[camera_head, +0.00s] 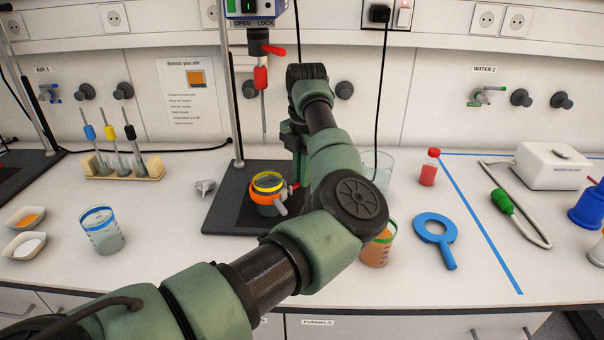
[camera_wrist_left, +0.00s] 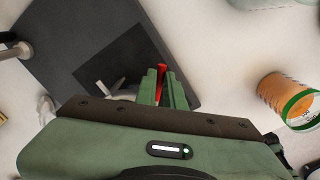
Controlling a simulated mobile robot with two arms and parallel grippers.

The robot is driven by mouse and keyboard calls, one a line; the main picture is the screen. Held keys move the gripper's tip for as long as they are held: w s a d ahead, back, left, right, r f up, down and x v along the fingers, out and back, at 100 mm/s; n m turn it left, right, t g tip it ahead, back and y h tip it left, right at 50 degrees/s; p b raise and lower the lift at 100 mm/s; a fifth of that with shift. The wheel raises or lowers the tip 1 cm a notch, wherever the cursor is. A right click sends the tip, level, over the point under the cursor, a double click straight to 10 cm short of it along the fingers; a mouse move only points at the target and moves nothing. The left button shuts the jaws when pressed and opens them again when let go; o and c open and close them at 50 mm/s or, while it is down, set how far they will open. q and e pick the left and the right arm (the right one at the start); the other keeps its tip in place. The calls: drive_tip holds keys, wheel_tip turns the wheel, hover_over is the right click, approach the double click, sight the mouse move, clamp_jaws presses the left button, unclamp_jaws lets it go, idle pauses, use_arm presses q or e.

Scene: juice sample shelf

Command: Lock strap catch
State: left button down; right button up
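A small vessel with an orange band (camera_head: 264,197) and a yellow ring (camera_head: 268,181) on top sits on the dark base plate (camera_head: 222,213). A grey handle juts from its front right, and a bit of red shows at its right side. My left gripper (camera_head: 299,178) points down just right of the vessel, partly hidden by my own arm. In the left wrist view its fingers (camera_wrist_left: 161,86) are close together, with a red piece (camera_wrist_left: 161,72) at or between their tips. I cannot tell whether they grip it. The right gripper is not in view.
Above hangs an OPEN/LOCK unit (camera_head: 255,22) with red levers. A glass beaker (camera_head: 381,165) and an orange-filled cup (camera_head: 376,250) stand right of my arm. A screwdriver rack (camera_head: 124,168) stands at left.

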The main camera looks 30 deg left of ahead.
use_arm(q)
drive_tip(key=shift+a, duration=0.1)
drive_tip(key=n, duration=0.2)
drive_tip(key=a+n, duration=0.1)
drive_tip(key=n, duration=0.1)
drive_tip(key=shift+a+r, duration=0.1)
drive_tip(key=shift+a+n, duration=0.25)
drive_tip(key=shift+n, duration=0.6)
drive_tip(key=shift+a+n, duration=0.25)
drive_tip(key=shift+n, duration=0.6)
drive_tip(key=c, duration=1.5)
unclamp_jaws()
drive_tip(key=shift+s, duration=0.1)
